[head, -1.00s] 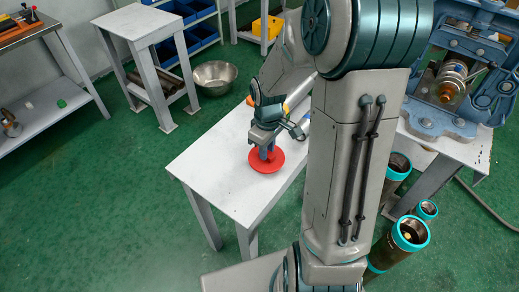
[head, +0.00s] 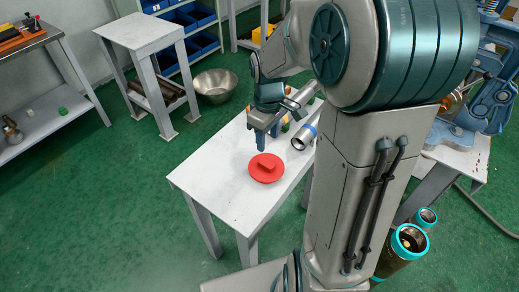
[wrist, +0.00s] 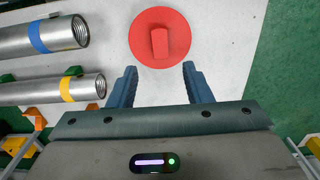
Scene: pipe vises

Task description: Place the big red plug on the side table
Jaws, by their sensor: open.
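The big red plug (head: 266,168) is a flat red disc with a raised bar handle. It lies on the white side table (head: 230,201), near its front part. The plug also shows in the wrist view (wrist: 160,38), with the bare table top around it. My gripper (head: 268,140) is above the table, just behind the plug in the head view. Its two blue fingers are spread apart in the wrist view (wrist: 159,82), with nothing between them. The plug lies beyond the fingertips, apart from them.
A pipe with a blue band (wrist: 40,37) and a pipe with a yellow band (wrist: 60,90) lie on the table left of the plug in the wrist view. A blue vise (head: 487,105) stands at the right. A metal bowl (head: 215,86) is on the floor behind.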

